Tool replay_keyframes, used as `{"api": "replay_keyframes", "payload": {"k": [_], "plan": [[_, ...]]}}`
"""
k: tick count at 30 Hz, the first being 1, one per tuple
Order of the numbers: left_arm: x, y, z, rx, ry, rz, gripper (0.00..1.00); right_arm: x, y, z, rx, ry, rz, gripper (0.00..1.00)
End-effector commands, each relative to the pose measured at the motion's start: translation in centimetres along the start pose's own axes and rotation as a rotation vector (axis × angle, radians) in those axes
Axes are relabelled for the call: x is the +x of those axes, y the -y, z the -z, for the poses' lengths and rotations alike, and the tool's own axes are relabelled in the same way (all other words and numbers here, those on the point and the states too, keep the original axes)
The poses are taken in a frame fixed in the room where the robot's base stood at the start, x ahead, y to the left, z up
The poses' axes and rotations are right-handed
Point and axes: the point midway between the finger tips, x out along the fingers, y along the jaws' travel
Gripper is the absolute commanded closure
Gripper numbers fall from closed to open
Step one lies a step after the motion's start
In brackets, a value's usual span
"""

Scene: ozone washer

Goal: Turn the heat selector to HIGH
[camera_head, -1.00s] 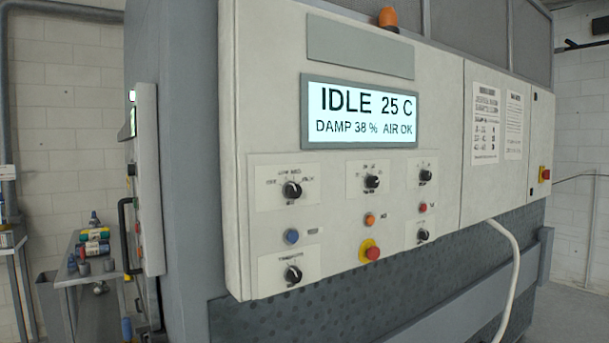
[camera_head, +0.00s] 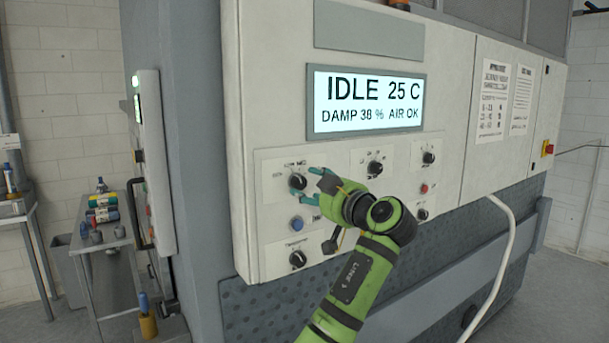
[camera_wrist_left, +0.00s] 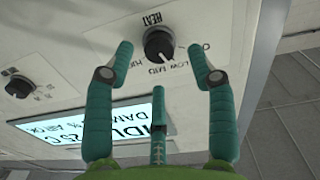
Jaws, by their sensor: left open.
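The heat selector (camera_head: 297,181) is a black round knob on a white plate at the upper left of the control panel. In the left wrist view, which is upside down, the knob (camera_wrist_left: 159,43) sits under HEAT, with LOW, MED and HIGH lettering around it. A pale mark on it faces the LOW/MED lettering; the exact setting is hard to read. My left gripper (camera_head: 313,184) is open, just right of the knob in the head view. In the wrist view its teal fingertips (camera_wrist_left: 160,53) appear either side of the knob, with no clear contact.
A blue button (camera_head: 296,223) and another black knob (camera_head: 297,259) lie below the selector. A third knob (camera_head: 375,168) is to its right. The lit display (camera_head: 366,101) reads IDLE 25 C. My left arm hides part of the lower panel.

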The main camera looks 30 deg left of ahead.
Motion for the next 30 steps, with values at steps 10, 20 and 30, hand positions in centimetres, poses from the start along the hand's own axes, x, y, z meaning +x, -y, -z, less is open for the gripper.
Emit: {"api": "replay_keyframes", "payload": {"k": [10, 20, 30], "plan": [[3.3, -0.1, 0.0, 0.002, 0.001, -0.002, 0.44, -2.4, 0.0, 0.3, 0.000, -0.003, 0.000, 1.00], [3.3, -0.1, -0.1, 0.001, 0.001, -0.003, 0.84, -2.3, 0.2, 0.4, -0.002, -0.004, 0.003, 1.00], [3.3, -0.1, -0.1, 0.011, 0.000, -0.003, 1.00, -2.2, 0.8, 0.5, -0.001, -0.004, 0.011, 1.00]]}}
